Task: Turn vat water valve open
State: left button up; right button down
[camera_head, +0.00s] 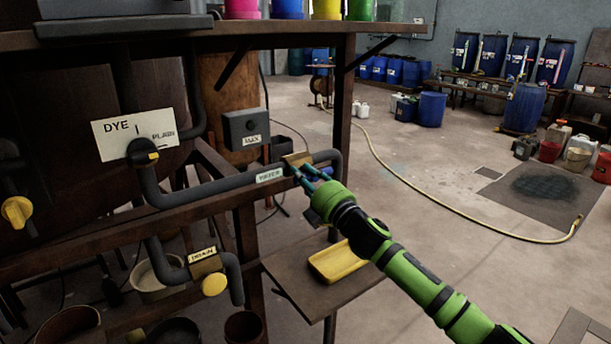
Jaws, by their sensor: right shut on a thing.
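The vat water pipe (215,188) runs along the frame and carries a pale label (270,174) that seems to read WATER. A brass-coloured valve body (298,159) sits on the pipe just right of the label. My right gripper (305,174) is at this valve, its dark fingers shut on the water valve's handle. A bit of blue, seemingly the handle (327,171), shows by the fingers. The fingers hide most of the handle, so I cannot tell how far it is turned. My left gripper is out of view.
A DYE/PLAIN plate (135,135) with a black-and-yellow knob and a grey box (245,129) are close by. Below are a drain valve with a yellow knob (214,284) and a shelf with a yellow tray (337,262). Open floor with a hose (400,184) lies right.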

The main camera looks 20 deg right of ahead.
jog(key=shift+f+n, duration=0.1)
jog(key=shift+n, duration=0.3)
jog(key=c, duration=1)
grip_release()
jog(key=shift+o, duration=0.2)
jog(key=v, duration=1.2)
